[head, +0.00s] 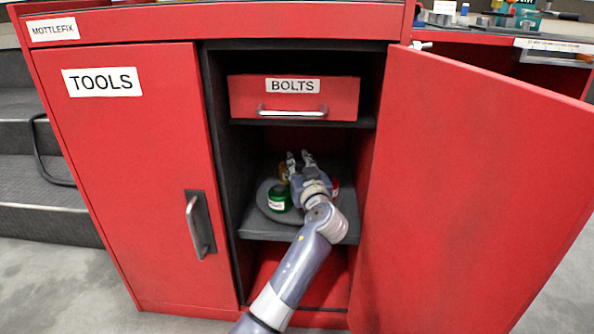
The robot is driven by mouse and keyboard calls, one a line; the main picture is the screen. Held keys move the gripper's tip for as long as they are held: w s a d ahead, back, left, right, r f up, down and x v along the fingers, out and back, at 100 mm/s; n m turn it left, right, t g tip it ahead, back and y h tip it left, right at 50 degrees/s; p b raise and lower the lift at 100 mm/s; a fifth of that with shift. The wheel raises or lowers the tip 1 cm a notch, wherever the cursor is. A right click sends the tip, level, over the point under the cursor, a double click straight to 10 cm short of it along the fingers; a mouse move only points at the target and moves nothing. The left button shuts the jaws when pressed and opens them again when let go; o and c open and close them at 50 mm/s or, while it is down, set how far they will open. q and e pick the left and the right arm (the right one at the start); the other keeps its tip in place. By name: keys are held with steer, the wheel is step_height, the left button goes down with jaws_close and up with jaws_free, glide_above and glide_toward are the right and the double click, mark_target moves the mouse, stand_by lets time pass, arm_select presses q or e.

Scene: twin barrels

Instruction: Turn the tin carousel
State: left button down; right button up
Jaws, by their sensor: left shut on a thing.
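The tin carousel (262,198) is a round grey turntable on the middle shelf of the open red cabinet. A green tin (279,198) with a white label stands at its left front. A yellow-orange tin (283,172) is behind it, and a red tin (335,188) shows partly at the right. My left gripper (299,158) reaches over the carousel between the tins, shut on a part of it that the fingers and wrist mostly hide. My arm covers the carousel's front right. My right gripper is out of view.
The right cabinet door (470,180) stands wide open. The left door (125,170), labelled TOOLS, is shut. A BOLTS drawer (292,98) is closed above the carousel. The shelf (265,230) and cabinet walls closely surround my arm. Small items lie on the bench top.

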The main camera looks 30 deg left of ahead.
arm_select(q)
steer(key=shift+d+f+n+g+y, duration=0.15)
steer(key=shift+n+g+y, duration=0.15)
steer(key=shift+g+y, duration=0.15)
steer(key=shift+s, duration=0.1)
steer(key=c, duration=1.3)
jaws_free()
steer(key=shift+c, duration=0.2)
steer(key=shift+r, duration=0.2)
step_height(320, 180, up, 10)
steer(key=shift+f, duration=0.1)
